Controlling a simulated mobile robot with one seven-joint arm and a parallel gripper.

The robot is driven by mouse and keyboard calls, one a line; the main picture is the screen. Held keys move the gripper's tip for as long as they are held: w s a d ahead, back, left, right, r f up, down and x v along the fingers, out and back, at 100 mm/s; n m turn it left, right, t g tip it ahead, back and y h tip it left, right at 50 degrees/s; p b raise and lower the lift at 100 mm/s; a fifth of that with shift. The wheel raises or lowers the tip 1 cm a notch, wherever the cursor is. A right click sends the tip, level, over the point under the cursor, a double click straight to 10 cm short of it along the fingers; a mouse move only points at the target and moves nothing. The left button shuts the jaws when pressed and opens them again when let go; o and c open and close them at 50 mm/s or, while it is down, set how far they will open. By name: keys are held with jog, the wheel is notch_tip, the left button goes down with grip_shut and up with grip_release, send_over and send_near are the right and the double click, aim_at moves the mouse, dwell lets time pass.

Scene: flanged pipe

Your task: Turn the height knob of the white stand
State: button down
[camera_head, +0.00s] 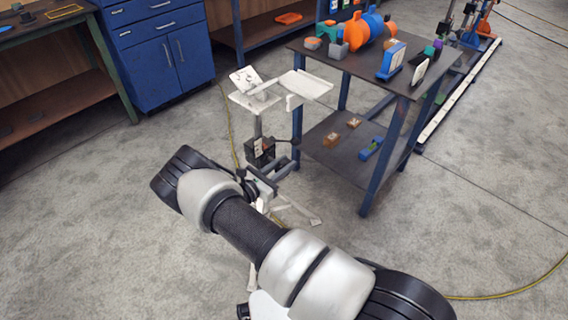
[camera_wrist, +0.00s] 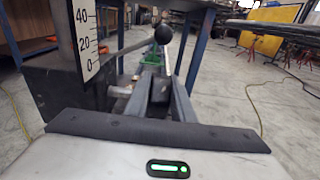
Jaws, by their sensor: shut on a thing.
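The white stand (camera_head: 258,125) stands on the floor left of the blue-legged table, with a flat top, a post and splayed legs. A dark block (camera_head: 260,152) sits on its post. My gripper (camera_head: 281,168) is at the block's lower right, its fingers nearly level. In the wrist view my gripper (camera_wrist: 160,72) reaches forward, close-set and shut on the height knob, which is mostly hidden. A short metal shaft (camera_wrist: 118,91) shows between block and fingers. A lever with a black ball (camera_wrist: 162,34) passes above the fingertips. A 0-20-40 scale (camera_wrist: 84,36) is at the left.
The table (camera_head: 345,62) with several coloured parts stands close to the right of the stand. Its lower shelf (camera_head: 330,155) holds small parts. A blue cabinet (camera_head: 160,55) and a workbench (camera_head: 60,85) are behind. The floor in front is clear apart from a yellow cable (camera_head: 510,293).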

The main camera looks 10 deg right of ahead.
jog(key=p, duration=0.1)
jog(key=g+y+p, duration=0.1)
jog(key=y+p, duration=0.1)
jog(key=shift+w+d+r+g, duration=0.1)
jog(key=shift+d+r+g, duration=0.2)
jog(key=shift+g, duration=0.1)
jog(key=g+y+p, duration=0.1)
jog(key=y, duration=0.1)
jog(key=g+y+p, duration=0.1)
jog(key=p, duration=0.1)
jog(key=g+y+p, duration=0.1)
jog(key=y, duration=0.1)
jog(key=shift+w+d+f+g+y+p, duration=0.25)
jog(key=shift+f+g+y+p, duration=0.05)
jog(key=shift+f+p, duration=0.1)
jog(key=g+y, duration=0.1)
jog(key=g+y+p, duration=0.1)
jog(key=shift+w+d+f+y, duration=0.15)
jog(key=shift+f+y, duration=0.25)
jog(key=shift+f+g+y, duration=0.3)
jog(key=shift+g+y, duration=0.5)
jog(key=shift+y, duration=0.3)
jog(key=shift+g+y+b, duration=0.3)
jog(key=shift+b, duration=0.1)
jog(key=c, duration=1.5)
grip_release()
